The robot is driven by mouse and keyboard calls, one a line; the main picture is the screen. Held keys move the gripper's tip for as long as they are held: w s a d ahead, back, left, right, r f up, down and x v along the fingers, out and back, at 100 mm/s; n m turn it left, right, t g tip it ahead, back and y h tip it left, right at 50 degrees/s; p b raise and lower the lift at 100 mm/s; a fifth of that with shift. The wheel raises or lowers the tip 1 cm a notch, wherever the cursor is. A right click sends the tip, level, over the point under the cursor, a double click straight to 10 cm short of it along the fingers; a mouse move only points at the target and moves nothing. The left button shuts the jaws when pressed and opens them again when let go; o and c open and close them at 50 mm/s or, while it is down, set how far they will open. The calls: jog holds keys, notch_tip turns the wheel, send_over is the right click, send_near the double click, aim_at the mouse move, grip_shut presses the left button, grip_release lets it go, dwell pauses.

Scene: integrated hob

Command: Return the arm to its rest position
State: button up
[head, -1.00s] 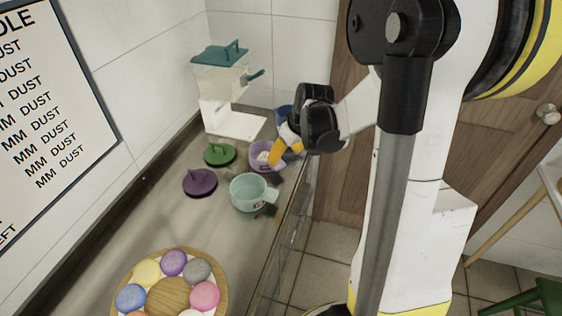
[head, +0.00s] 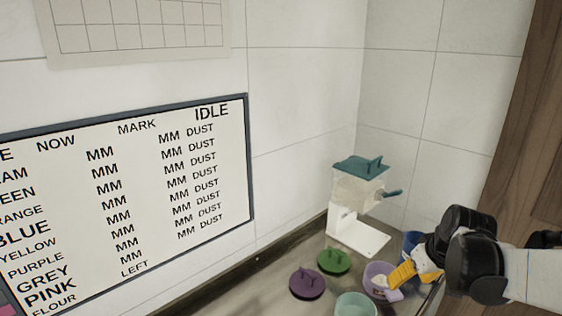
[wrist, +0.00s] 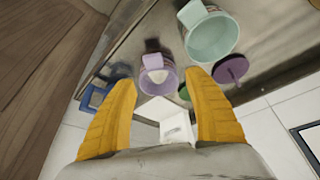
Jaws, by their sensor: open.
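My gripper (head: 402,278) is at the lower right of the head view, with yellow fingers beside the purple cup (head: 376,272). In the wrist view its two yellow fingers (wrist: 160,108) stand wide apart with nothing between them in their grip. The purple cup (wrist: 157,80) shows beyond the fingertips in the wrist view, with something pale inside it. I cannot tell whether a finger touches the cup. My arm reaches in from the right edge of the head view.
A mint cup (head: 355,305), a purple lid (head: 307,284), a green lid (head: 333,261) and a blue container (head: 411,243) are close by. A white dispenser with a teal lid (head: 361,167) stands behind. A text board (head: 130,190) hangs on the left wall.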

jog(key=s+a+r+t, duration=0.1)
jog(key=s+a+r, duration=0.2)
jog(key=s+a, duration=0.4)
jog(key=s+a+r+t, duration=0.1)
jog(key=s+a+r, duration=0.2)
jog(key=s+a, duration=0.4)
jog(key=a, duration=0.3)
jog(key=shift+a+r+m+t, duration=0.2)
jog(key=shift+m+t, duration=0.1)
jog(key=shift+m, duration=0.1)
